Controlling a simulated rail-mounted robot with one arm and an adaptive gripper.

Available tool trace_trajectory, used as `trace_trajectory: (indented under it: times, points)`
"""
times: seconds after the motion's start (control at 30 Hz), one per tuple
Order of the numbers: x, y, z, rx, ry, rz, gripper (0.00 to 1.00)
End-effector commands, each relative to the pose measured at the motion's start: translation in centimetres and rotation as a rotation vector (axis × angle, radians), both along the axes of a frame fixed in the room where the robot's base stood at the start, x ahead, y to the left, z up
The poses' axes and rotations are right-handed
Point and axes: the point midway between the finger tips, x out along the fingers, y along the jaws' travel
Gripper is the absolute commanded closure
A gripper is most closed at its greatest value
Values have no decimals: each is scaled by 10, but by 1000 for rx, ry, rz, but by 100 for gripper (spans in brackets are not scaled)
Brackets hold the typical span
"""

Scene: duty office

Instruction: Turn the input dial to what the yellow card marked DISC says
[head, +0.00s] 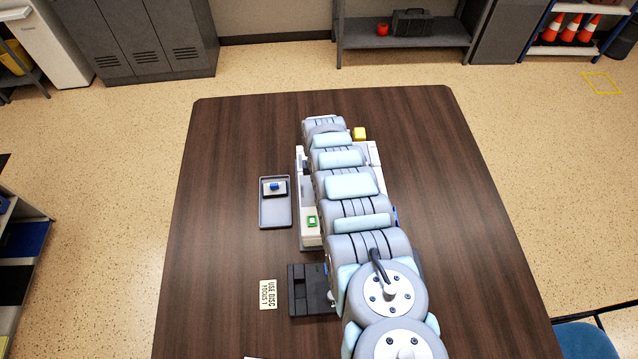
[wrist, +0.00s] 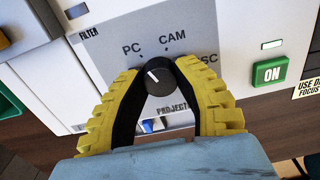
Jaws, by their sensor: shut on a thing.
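In the wrist view the black round input dial (wrist: 160,77) sits on a grey panel with the labels PC, CAM and a partly covered one ending in SC. Its white pointer line slants up and left, roughly toward PC. My gripper (wrist: 164,72) is shut on the dial, one yellow finger on each side. The right finger hides part of the SC label. In the head view my arm covers the dial and gripper.
A white machine (head: 311,240) stands under my arm. A green ON button (wrist: 269,72) is right of the dial. A grey tray (head: 274,213) with a blue item and a black box (head: 308,290) are at left. The dark table (head: 470,230) is clear at right.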

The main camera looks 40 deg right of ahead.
Motion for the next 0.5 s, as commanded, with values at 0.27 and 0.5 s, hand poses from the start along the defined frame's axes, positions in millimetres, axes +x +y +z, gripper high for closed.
trace_trajectory:
  times: [0.27, 0.5]
  points:
    - [0, 1, 0, 0, 0, -260, 100]
    - [0, 2, -1, 0, 1, -486, 100]
